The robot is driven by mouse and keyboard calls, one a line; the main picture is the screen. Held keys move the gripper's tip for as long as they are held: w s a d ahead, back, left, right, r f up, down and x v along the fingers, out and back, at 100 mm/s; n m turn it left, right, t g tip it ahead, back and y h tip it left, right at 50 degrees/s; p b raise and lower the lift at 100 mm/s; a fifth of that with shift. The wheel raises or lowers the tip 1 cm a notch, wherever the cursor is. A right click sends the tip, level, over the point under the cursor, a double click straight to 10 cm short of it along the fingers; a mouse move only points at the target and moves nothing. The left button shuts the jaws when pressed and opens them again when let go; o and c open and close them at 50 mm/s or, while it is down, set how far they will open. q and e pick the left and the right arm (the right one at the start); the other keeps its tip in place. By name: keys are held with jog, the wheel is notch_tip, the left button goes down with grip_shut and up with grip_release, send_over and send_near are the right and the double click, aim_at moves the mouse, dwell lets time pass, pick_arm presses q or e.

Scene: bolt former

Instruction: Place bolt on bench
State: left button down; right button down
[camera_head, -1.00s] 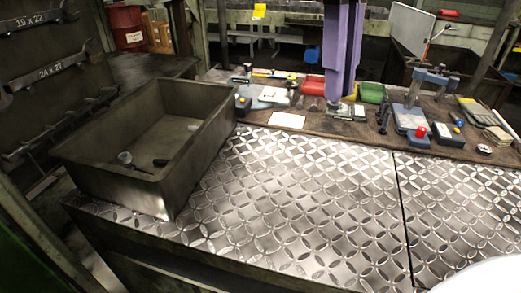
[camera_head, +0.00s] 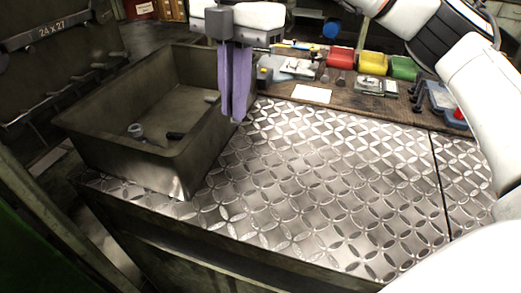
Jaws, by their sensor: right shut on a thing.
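My right gripper (camera_head: 236,118) has long purple fingers pointing down, in front of the right rim of the grey metal bin (camera_head: 95,115). It is shut on a bolt, which the fingers hide almost fully. The bench (camera_head: 320,185) has a shiny plate top with an oval pattern, and its surface extends to the right of the fingers. Whether the fingertips touch the bench or the bin wall, I cannot tell. Inside the bin lie a grey bolt (camera_head: 136,130), a dark bolt (camera_head: 175,136) and a small pale piece (camera_head: 212,98). My left gripper is not in view.
Red (camera_head: 341,57), yellow (camera_head: 373,62) and green (camera_head: 404,68) small bins stand at the back of the bench. A white card (camera_head: 311,94) and tools lie there on a brown strip. A dark seam (camera_head: 440,185) crosses the plate. The middle of the plate is clear.

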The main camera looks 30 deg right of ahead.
notch_tip(320, 180, down, 10)
jog(key=shift+f, duration=0.1)
dwell(0.4)
jog(key=shift+f, duration=0.15)
jog(key=c, duration=1.9)
grip_release()
jog(key=shift+o, duration=0.2)
notch_tip(320, 180, up, 12)
jog(key=d, duration=0.1)
jog(key=shift+w+r, duration=0.2)
jog(key=shift+w, duration=0.2)
